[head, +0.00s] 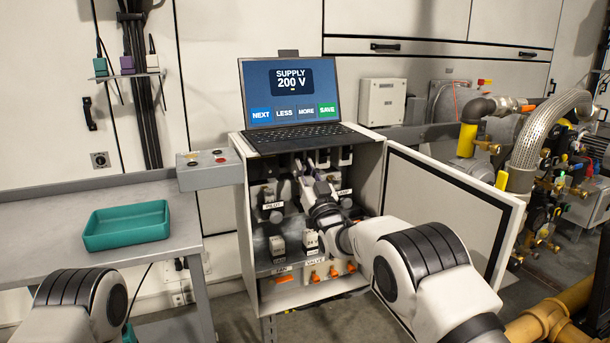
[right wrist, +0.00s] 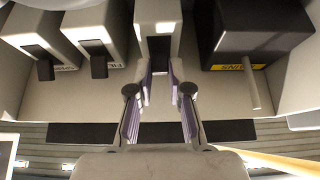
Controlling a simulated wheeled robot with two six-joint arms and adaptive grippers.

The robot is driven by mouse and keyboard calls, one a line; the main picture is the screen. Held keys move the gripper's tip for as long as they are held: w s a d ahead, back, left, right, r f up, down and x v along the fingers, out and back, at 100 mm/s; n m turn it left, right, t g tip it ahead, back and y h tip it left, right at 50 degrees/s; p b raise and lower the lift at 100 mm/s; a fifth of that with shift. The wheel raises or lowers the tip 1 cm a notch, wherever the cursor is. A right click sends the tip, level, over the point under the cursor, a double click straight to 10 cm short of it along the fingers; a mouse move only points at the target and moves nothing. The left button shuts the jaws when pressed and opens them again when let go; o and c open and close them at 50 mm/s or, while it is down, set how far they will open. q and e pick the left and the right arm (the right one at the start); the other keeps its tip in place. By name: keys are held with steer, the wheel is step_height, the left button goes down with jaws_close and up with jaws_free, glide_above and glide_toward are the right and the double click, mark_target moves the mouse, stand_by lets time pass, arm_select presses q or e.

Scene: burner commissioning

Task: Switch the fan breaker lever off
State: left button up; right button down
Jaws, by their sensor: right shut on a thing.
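The breaker row (head: 345,154) sits at the top inside the open cabinet, under the laptop. In the right wrist view, which looks upside down, a light breaker (right wrist: 158,14) stands in the middle, its label hidden. My right gripper (right wrist: 160,75) is closed in front of it, on its dark lever (right wrist: 160,47); the fingers partly cover the lever. The gripper also shows in the head view (head: 308,172). Two light breakers with black levers (right wrist: 99,66) stand to the left. A dark breaker marked MAINS (right wrist: 245,35) is on the right. My left gripper is out of view.
The cabinet door (head: 450,215) stands open to the right. A laptop (head: 290,95) on top reads SUPPLY 200 V. Modules and orange connectors (head: 315,277) lie below the breakers. A teal tray (head: 127,226) is on the left bench. Pipes (head: 530,130) stand far right.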

steer(key=c, duration=1.1)
jaws_free()
steer(key=v, duration=1.2)
